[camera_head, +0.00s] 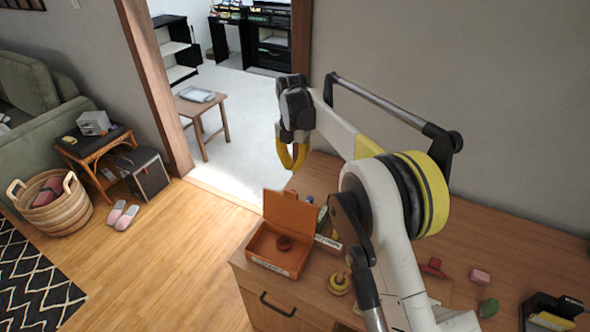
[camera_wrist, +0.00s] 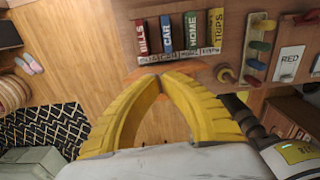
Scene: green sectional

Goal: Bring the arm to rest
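My gripper (camera_head: 292,167) hangs from the raised arm over the far left part of the wooden cabinet top, above and apart from the open box. Its yellow fingers curve in and meet at the tips in the wrist view (camera_wrist: 170,78). Nothing shows between them. My arm is bent, with its elbow to the right, and crosses over the cabinet top.
The wooden cabinet top (camera_head: 470,250) carries an open orange box (camera_head: 290,212) with a dark red round item inside, a yellow ring-like item (camera_head: 339,284), a pink block (camera_head: 480,275) and a green item (camera_head: 488,308). The wrist view shows labelled files (camera_wrist: 191,32). A wall stands behind.

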